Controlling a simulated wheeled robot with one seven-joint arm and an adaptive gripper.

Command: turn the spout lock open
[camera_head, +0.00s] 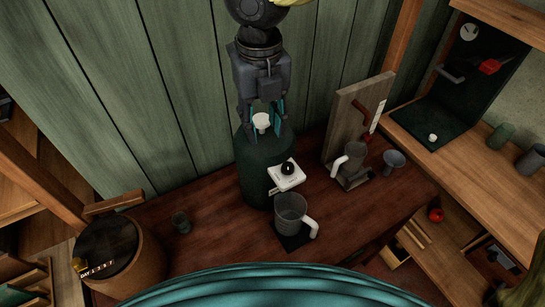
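A dark green rounded vessel (254,168) stands on the brown wooden table, with a white knob (262,121) on its top. My gripper (264,128) points down over the vessel's top. Its teal-padded fingers are apart, one on each side of the white knob, with a gap showing at the right finger. A white block (289,183) with a black round knob (287,168) sits at the vessel's front right. I cannot tell which of these parts is the spout lock. A grey mug (289,211) with a white handle stands below the block on a dark mat.
An upright wooden board (353,118) with a red lever stands to the right, with a jug (353,157) and small cup (395,160) beside it. A shelf counter (465,161) is at right.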

